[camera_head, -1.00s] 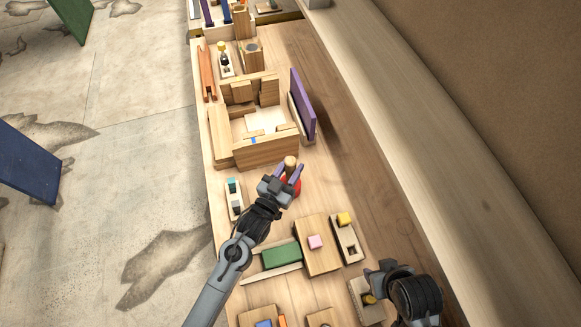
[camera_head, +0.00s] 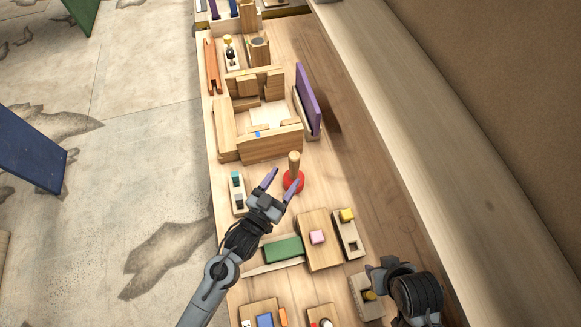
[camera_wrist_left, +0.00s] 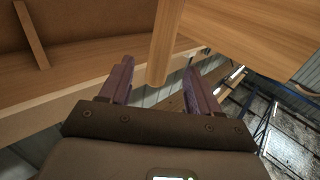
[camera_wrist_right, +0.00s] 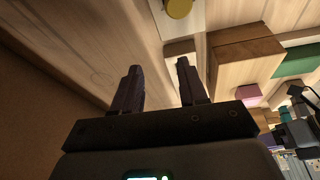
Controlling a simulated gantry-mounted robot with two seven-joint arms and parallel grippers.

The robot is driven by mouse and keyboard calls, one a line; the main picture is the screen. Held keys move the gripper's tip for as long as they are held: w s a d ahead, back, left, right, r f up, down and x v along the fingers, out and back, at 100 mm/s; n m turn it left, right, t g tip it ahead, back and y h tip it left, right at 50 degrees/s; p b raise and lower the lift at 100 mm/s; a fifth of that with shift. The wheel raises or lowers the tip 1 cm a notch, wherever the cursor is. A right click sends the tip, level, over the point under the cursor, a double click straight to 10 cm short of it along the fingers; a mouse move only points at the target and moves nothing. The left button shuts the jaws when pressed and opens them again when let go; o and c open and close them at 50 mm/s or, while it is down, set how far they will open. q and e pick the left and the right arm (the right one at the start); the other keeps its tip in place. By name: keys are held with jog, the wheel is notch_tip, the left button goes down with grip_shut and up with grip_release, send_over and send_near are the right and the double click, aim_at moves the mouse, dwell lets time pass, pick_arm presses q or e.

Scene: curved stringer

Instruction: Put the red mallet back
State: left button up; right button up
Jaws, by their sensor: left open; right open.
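The red mallet stands on the bench with its red head (camera_head: 293,182) down and its wooden handle (camera_head: 294,165) pointing up. My left gripper (camera_head: 281,183) is open and empty, just left of and nearer than the mallet; the gap to the head is small.
A box-like wooden assembly (camera_head: 260,148) stands beyond the mallet, with a purple panel (camera_head: 308,98) on its right. A narrow block with teal and grey pieces (camera_head: 237,194) lies left. Nearer are a green block (camera_head: 283,249) and a pink cube (camera_head: 317,237). Bare bench lies right of the mallet.

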pick_arm(q)
jog(key=v, duration=0.5)
jog(key=shift+s+a, duration=0.2)
jog(key=shift+s, duration=0.05)
pick_arm(e)
jog(key=shift+a, duration=0.15)
